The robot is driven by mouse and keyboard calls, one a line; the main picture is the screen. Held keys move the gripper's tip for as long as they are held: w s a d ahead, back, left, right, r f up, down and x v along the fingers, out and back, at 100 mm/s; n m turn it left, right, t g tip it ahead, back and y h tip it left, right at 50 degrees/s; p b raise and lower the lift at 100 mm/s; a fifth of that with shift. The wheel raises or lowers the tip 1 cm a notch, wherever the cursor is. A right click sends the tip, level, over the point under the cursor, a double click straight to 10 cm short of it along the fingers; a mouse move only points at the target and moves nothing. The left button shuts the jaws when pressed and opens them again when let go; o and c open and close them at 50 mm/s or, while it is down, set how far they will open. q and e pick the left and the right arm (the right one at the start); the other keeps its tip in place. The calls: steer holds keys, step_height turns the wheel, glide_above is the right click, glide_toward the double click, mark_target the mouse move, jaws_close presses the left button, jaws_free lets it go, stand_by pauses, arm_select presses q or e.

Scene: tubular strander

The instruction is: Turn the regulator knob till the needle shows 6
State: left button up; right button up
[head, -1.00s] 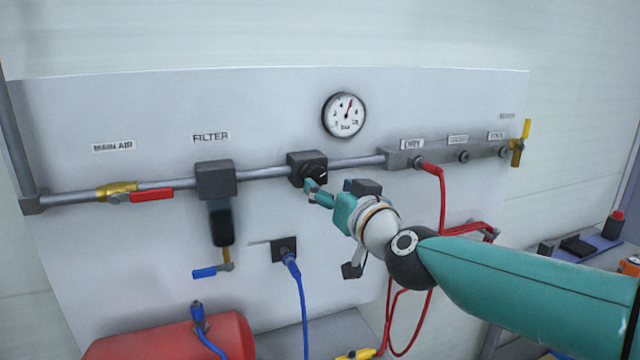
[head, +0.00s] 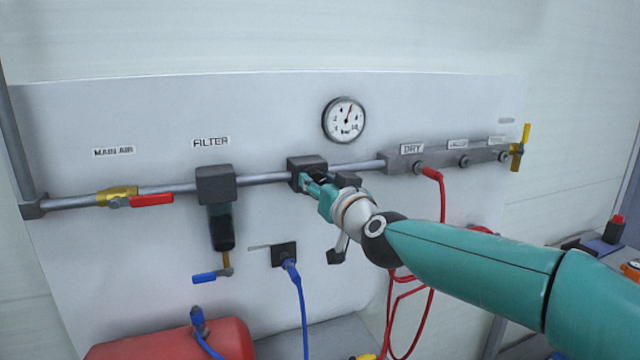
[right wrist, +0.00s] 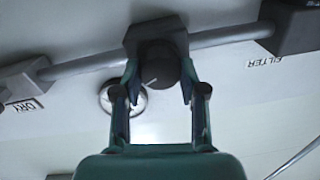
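The regulator (head: 306,165) is a dark block on the pipe, with a round black knob that shows in the right wrist view (right wrist: 160,68). The knob has a pale pointer line. Above it is the round white pressure gauge (head: 345,120), whose red needle points up and slightly right; its numerals are too small to read surely. My right gripper (head: 313,182) is at the knob. In the right wrist view its two fingers (right wrist: 159,80) stand apart on either side of the knob; firm contact is not clear. My left gripper is not in view.
The filter (head: 215,185) hangs left of the regulator. The main air valve (head: 150,199) has a red handle. A manifold (head: 400,162) with a red hose is to the right. A blue hose (head: 298,290) and a red tank (head: 215,340) are below.

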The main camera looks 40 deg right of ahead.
steer(key=shift+c, duration=1.2)
steer(key=shift+m, duration=0.5)
steer(key=o, duration=1.1)
steer(key=shift+o, duration=0.2)
steer(key=shift+s, duration=0.15)
steer(key=s+a, duration=0.2)
steer(key=s, duration=0.9)
steer(key=shift+s+a, duration=0.15)
steer(key=shift+s, duration=0.1)
steer(key=shift+f, duration=0.1)
